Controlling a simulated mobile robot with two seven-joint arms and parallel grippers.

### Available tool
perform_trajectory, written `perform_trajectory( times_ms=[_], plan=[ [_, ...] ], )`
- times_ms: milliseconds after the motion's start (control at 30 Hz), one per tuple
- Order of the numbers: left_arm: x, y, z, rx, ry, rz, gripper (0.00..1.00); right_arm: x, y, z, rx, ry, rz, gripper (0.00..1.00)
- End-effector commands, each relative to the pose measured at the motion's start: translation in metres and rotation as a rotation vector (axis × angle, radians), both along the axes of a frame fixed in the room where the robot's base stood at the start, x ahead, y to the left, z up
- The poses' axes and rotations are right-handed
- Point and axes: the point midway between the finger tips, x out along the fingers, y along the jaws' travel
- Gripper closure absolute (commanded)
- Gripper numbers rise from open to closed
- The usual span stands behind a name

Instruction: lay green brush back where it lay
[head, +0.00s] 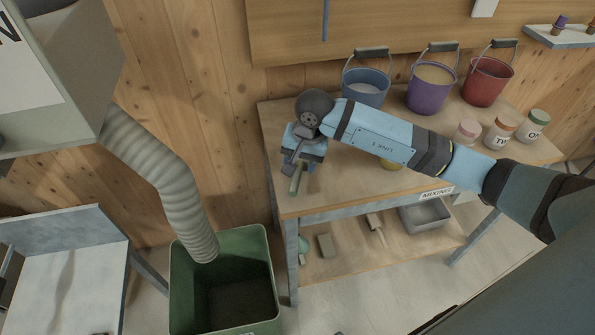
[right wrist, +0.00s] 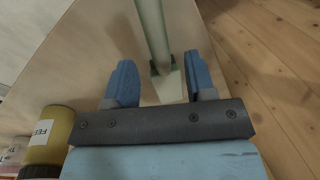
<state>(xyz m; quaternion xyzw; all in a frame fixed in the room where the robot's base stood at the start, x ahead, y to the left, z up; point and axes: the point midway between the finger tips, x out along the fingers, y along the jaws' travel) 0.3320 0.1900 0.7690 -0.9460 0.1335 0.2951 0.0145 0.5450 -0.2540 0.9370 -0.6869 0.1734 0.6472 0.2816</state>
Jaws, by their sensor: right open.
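The green brush (head: 296,178) is at the left end of the mixing table (head: 345,189), near its front corner. In the head view my right gripper (head: 301,163) is over this end of the table, and the arm hides part of the brush. In the right wrist view the green brush handle (right wrist: 153,32) runs away from me, and its wider pale end lies between the fingers. My right gripper (right wrist: 162,85) is open, with a gap on each side of the brush. The brush looks to be on the tabletop, though contact is hard to see. My left gripper is not in view.
Blue (head: 366,88), purple (head: 429,92) and red (head: 486,83) buckets stand along the table's back. Several labelled jars (head: 499,133) stand at the right. A green bin (head: 223,246) stands left of the table.

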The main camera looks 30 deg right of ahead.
Motion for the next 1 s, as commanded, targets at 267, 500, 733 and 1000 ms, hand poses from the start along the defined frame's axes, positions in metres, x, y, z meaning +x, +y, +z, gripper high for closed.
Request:
perform_trajectory(
  times_ms=[267,500,733,1000],
  plan=[
    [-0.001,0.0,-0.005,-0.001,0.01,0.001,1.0,-0.005,-0.007,0.054,-0.003,-0.003,0.0,0.5],
    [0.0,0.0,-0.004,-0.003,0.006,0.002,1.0,-0.014,0.003,0.065,0.059,0.022,-0.012,0.5],
    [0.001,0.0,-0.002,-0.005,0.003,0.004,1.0,-0.073,0.115,0.043,0.684,0.356,-0.263,0.5],
    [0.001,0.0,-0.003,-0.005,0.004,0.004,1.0,-0.1,0.177,0.081,1.514,1.254,-1.025,0.5]
  ],
)
